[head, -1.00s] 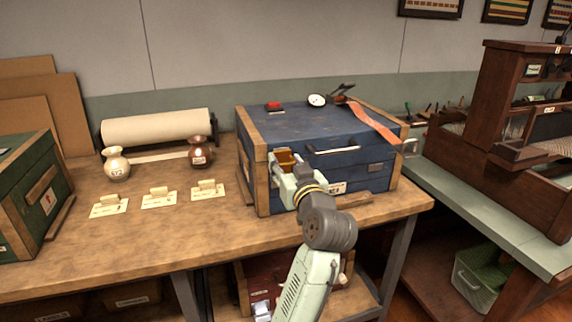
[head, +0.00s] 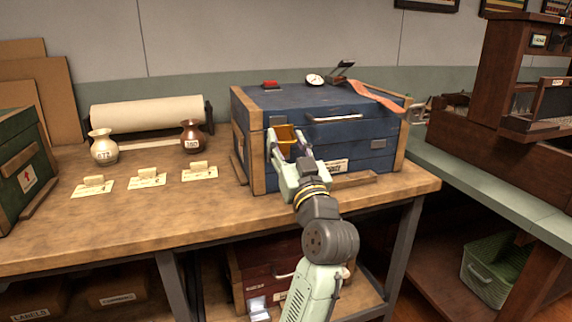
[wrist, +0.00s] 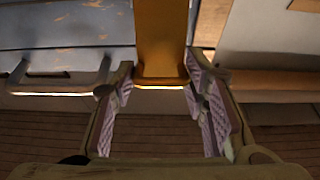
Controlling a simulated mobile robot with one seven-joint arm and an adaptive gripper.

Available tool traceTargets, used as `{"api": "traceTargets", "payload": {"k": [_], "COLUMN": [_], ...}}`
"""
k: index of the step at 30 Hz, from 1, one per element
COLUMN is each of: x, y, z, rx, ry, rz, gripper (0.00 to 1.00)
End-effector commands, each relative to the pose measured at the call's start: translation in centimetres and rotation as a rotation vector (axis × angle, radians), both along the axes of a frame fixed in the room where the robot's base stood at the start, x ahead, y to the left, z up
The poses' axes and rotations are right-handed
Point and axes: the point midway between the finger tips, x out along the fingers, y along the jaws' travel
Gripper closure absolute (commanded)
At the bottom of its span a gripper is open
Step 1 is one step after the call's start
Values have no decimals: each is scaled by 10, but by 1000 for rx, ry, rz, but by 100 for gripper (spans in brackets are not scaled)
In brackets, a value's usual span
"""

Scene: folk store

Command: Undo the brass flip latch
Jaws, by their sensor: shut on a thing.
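The brass flip latch (head: 286,133) is on the front of the blue chest (head: 258,116), left of its bar handle (head: 335,118). In the wrist view the latch (wrist: 160,35) is a broad golden plate with a bent lip at its lower end. My gripper (head: 288,147) is at the chest front with one finger on each side of the latch, shut on it. In the wrist view the gripper's ridged pads (wrist: 162,90) flank the lip. The latch's pivot and catch are hidden. The chest lid lies down.
A red block (head: 271,85), a round dial (head: 314,80), a dark tool and an orange strap (head: 375,97) lie on the lid. Two vases (head: 103,146) and several tags stand left on the workbench (head: 120,225). A green chest (head: 20,165) is far left.

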Motion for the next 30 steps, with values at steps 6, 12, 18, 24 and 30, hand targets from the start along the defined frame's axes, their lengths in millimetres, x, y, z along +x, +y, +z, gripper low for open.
{"api": "traceTargets", "payload": {"k": [6,12,18,24,30], "x": [-8,-12,-15,-16,-17], "y": [5,4,3,3,3], "z": [-24,-30,-33,-33,-31], "rx": [39,77,105,121,129], "ry": [-149,-266,-354,-405,-428], "rz": [14,14,14,14,14], "gripper": [100,100,100,100,100]}}
